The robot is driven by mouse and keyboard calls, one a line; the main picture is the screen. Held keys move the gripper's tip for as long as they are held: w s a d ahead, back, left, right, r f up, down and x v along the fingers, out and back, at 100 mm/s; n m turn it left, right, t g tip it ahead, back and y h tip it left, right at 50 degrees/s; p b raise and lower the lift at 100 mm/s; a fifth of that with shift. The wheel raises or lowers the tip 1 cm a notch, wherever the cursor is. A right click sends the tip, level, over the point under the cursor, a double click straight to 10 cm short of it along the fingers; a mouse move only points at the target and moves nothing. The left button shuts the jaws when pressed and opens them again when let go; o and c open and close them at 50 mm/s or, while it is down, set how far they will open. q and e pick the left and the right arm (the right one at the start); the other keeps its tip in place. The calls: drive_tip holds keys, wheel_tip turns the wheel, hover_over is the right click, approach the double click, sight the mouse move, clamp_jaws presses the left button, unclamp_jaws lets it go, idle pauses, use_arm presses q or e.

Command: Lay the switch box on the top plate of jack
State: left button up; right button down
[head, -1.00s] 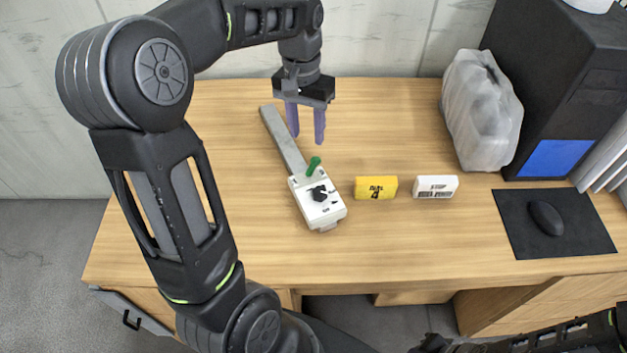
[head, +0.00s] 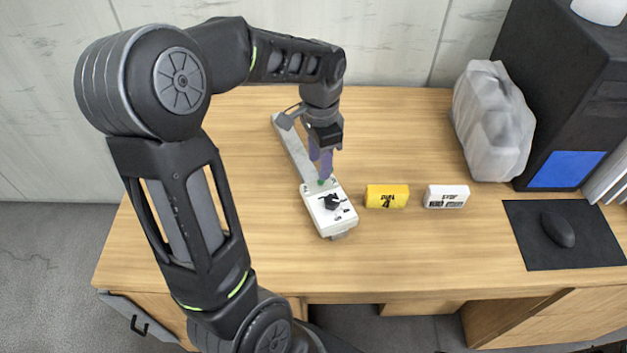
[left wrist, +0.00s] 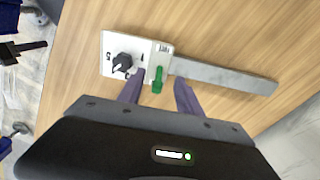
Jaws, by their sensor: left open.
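A white box with a black rotary knob (head: 331,202) lies on the table, with a long grey bar (head: 296,148) running from its far end. It fits a switch box. In the left wrist view the white box (left wrist: 112,62), the grey bar (left wrist: 225,77) and a small green lever (left wrist: 158,80) show clearly. My left gripper (head: 320,163) is open above the lever end of the box. Its purple fingers (left wrist: 161,78) appear on either side of the green lever; contact cannot be told. I cannot make out a jack with a top plate. My right gripper is not in view.
A yellow labelled block (head: 387,196) and a white labelled block (head: 446,196) lie right of the box. A translucent wrapped object (head: 490,120), a black computer case (head: 555,90) and a mouse pad (head: 530,245) fill the right side. The table's front middle is clear.

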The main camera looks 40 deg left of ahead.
use_arm(q)
wheel_tip(320, 180, down, 5)
drive_tip(key=shift+f+p, duration=0.1)
drive_tip(key=shift+p, duration=0.25)
idle(0.3)
drive_tip(key=shift+c, duration=0.3)
clamp_jaws()
idle(0.4)
drive_tip(key=shift+w, duration=0.1)
idle(0.8)
